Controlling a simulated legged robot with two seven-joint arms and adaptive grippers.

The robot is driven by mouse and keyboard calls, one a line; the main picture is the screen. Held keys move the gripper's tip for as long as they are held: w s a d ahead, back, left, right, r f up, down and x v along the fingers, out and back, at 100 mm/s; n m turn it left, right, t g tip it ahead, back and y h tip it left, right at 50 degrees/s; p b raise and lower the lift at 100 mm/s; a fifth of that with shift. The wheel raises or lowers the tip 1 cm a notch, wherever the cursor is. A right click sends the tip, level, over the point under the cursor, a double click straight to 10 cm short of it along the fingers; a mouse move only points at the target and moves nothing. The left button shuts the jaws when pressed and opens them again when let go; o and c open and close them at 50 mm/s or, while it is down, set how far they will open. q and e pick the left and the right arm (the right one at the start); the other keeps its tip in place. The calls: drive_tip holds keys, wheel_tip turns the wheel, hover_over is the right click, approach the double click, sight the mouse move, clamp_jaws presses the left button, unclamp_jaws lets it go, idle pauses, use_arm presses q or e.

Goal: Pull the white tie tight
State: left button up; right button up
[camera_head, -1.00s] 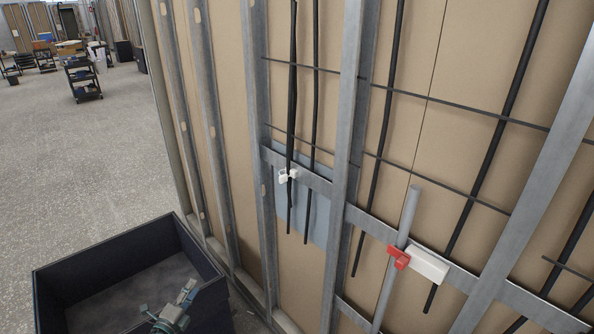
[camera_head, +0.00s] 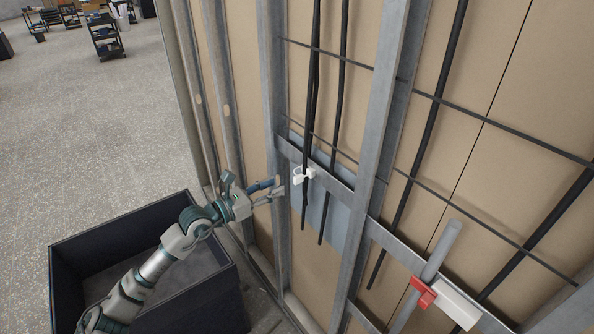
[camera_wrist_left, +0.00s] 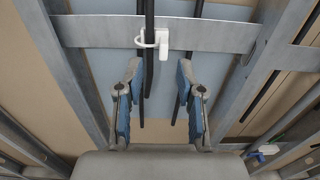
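The white tie (camera_head: 304,175) is on the metal crossbar of the wall frame, around a black cable (camera_head: 309,120). In the left wrist view the tie (camera_wrist_left: 162,42) shows as a loose loop around the cable, with a white block and a tail hanging at its right. My left gripper (camera_head: 273,188) is just left of the tie in the head view, apart from it. In the left wrist view the gripper's two blue-padded fingers (camera_wrist_left: 158,83) are spread, with nothing held between them and the tie ahead of them. My right gripper is not in view.
A dark open bin (camera_head: 95,240) stands on the floor below my left arm. A red clamp (camera_head: 423,293) with a white block holds a grey pipe at the lower right. Vertical metal studs (camera_head: 385,110) flank the tie. Carts (camera_head: 105,38) stand far off.

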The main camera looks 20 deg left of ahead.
sight(294, 178)
use_arm(q)
drive_tip(key=x, duration=0.4)
drive_tip(key=p+x, duration=0.1)
drive_tip(key=x, duration=0.3)
drive_tip(key=shift+s+d+r, duration=0.2)
drive_tip(key=shift+d, duration=0.05)
drive_tip(key=shift+w+d+f+p, duration=0.2)
drive_tip(key=shift+w+p, duration=0.1)
drive_tip(key=shift+w, duration=0.15)
drive_tip(key=shift+a, duration=0.1)
drive_tip(key=shift+c, duration=0.2)
drive_tip(key=shift+s+r, duration=0.1)
clamp_jaws()
drive_tip(key=shift+s, duration=0.1)
